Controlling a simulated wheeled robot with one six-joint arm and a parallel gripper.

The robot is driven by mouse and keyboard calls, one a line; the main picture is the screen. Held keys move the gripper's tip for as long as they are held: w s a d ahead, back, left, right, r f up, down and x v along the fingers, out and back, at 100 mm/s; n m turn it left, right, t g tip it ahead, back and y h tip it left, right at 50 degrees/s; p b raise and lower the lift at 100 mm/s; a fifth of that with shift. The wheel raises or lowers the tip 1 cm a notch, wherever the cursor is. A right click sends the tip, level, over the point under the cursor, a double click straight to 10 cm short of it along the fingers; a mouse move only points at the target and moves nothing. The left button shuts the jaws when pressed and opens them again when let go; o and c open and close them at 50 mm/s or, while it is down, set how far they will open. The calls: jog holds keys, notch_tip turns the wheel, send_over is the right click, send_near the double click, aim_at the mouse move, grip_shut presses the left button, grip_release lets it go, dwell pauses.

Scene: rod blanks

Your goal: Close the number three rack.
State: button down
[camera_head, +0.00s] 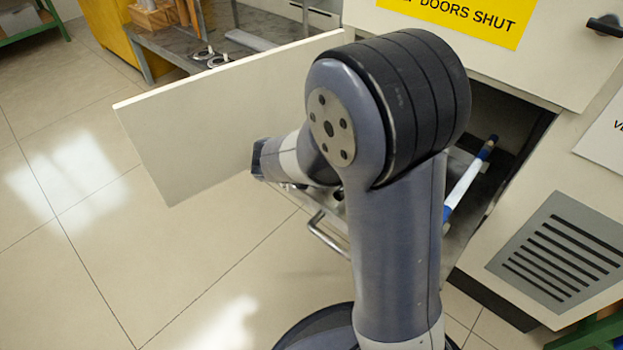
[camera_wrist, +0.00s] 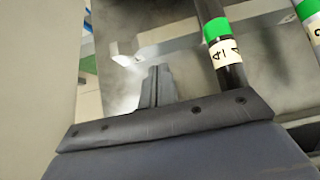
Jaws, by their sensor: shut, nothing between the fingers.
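A metal rack (camera_head: 484,191) is pulled out of the open cabinet at the right of the head view, behind my arm. A bar handle (camera_head: 322,238) shows at its front end. A white and blue rod (camera_head: 465,184) lies on it. I cannot read a rack number there. In the wrist view, my gripper (camera_wrist: 157,84) is shut and empty, its fingers together over a grey metal surface. A dark rod (camera_wrist: 222,58) with a green band and a white label lies just right of the fingers. Another green-banded rod (camera_wrist: 309,12) is cut off at the right edge.
A cream cabinet door (camera_head: 225,125) stands swung open, left of my arm. A yellow sign (camera_head: 470,15) is on the panel above the opening, and a vent (camera_head: 560,250) is at lower right. A metal bench (camera_head: 175,45) stands at the back. The left floor is clear.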

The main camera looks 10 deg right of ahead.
jog(key=shift+w+d+r+b, duration=0.1)
jog(key=shift+w+d+b, duration=0.2)
jog(key=shift+w+d, duration=0.55)
jog(key=shift+s+d, duration=0.1)
